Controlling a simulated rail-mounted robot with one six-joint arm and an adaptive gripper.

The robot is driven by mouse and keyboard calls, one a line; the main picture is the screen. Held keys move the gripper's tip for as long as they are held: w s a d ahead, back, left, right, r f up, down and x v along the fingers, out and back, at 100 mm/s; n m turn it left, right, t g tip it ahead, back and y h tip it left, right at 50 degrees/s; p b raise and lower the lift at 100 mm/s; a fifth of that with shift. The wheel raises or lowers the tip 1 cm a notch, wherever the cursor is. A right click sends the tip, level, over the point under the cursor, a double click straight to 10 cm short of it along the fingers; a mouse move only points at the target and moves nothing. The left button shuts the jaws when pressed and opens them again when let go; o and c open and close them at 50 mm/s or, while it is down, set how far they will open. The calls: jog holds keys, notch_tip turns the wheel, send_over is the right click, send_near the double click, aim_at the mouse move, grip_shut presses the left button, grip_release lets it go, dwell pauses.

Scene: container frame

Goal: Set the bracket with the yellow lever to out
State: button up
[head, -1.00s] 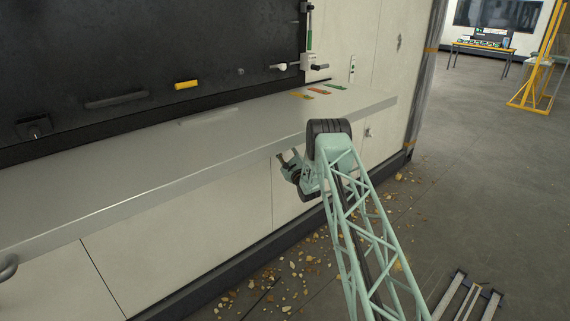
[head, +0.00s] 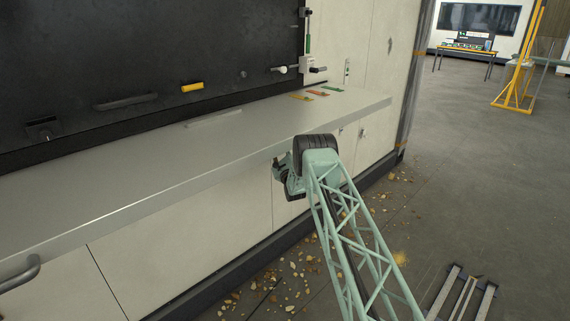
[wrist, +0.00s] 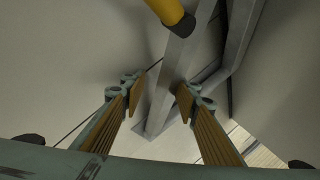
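A yellow lever (wrist: 168,10) with a dark end cap shows at the top of the wrist view, cut off by the edge. It lies across a grey metal bracket bar (wrist: 172,80) that runs down between my fingers in the picture. My gripper (wrist: 160,86) is open and empty, its two orange-padded fingers apart on either side of the bar in the picture. I cannot tell whether they touch it. In the head view my gripper (head: 282,172) is small, below the counter's front edge beside the pale cabinet fronts, partly hidden by my arm. The bracket cannot be made out there.
The grey counter (head: 130,180) runs along the dark panel (head: 130,60), which carries a small yellow handle (head: 192,87). Coloured tags (head: 318,92) lie at the counter's far end. Debris (head: 285,268) litters the floor by the cabinets. A metal frame (head: 462,295) lies lower right.

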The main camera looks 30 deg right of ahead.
jog(key=shift+a+f, duration=0.1)
jog(key=shift+a, duration=0.05)
jog(key=p+v, duration=0.2)
jog(key=v, duration=1.1)
jog(key=shift+s, duration=0.3)
dwell(0.4)
